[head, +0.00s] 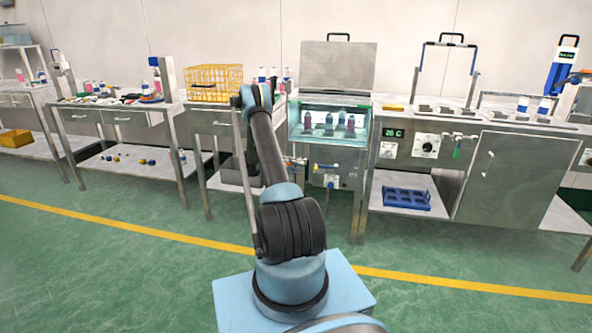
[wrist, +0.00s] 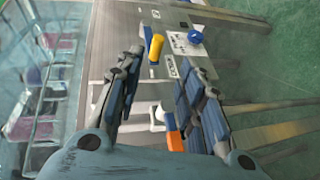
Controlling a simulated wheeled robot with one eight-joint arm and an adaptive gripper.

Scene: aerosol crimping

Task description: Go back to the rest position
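My arm rises from my base in the head view and reaches toward the benches. Its far end hides my gripper there. In the wrist view my gripper (wrist: 160,68) has its two fingers spread apart with nothing held between them. Beyond the fingertips is a steel front panel (wrist: 140,28) with a yellow handle (wrist: 155,47) and a blue knob (wrist: 195,37). Whether the fingers touch anything is not clear, but a gap seems to show.
A glass-walled water tank (head: 303,132) with several cans stands under a raised steel lid (head: 338,66). A yellow wire basket (head: 214,82) is left of it. A blue rack (head: 406,198) sits on a low shelf at right. The green floor before the benches is clear.

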